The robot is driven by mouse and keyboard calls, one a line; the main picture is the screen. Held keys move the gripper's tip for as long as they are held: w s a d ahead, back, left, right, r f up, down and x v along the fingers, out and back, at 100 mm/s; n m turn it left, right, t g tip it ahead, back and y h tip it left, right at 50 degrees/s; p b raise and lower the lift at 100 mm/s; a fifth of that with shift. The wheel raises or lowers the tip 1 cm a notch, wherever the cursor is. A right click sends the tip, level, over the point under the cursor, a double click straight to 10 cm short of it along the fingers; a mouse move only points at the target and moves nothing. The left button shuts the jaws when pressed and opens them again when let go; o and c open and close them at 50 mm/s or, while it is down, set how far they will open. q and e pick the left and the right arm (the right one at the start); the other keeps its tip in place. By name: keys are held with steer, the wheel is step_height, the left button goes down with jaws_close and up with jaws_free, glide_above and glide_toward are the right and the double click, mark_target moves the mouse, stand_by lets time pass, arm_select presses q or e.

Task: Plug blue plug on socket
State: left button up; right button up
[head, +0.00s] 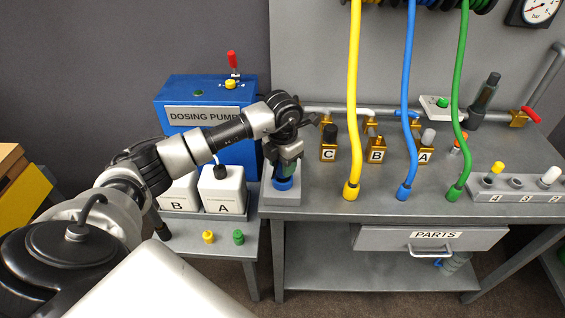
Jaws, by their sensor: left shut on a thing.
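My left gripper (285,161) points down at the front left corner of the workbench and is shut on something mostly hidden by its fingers. A blue piece (283,183), which looks like the blue plug, shows just below the fingertips. It is at the top of a small grey block (282,197); I cannot tell whether it is seated in it or just above. A grey socket strip (515,189) with numbered holes stands at the right, with a yellow plug (496,168) and a white plug (550,177) at it. My right gripper is not in view.
Yellow (353,100), blue (408,90) and green (462,90) hoses hang down to the workbench. Brass valves (376,150) stand behind them. A blue dosing pump (205,95) and white containers (222,188) are at left. Yellow (208,237) and green (238,237) caps stand on the low table.

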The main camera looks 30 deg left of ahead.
arm_select(q)
steer(key=shift+f+b, duration=0.65)
steer(key=shift+f, duration=0.05)
stand_by(0.5)
steer(key=shift+f+b, duration=0.75)
steer(key=shift+f, duration=0.2)
steer(key=o, duration=1)
steer(key=shift+c, duration=0.2)
steer(key=shift+o, duration=0.4)
steer(key=shift+s, duration=0.1)
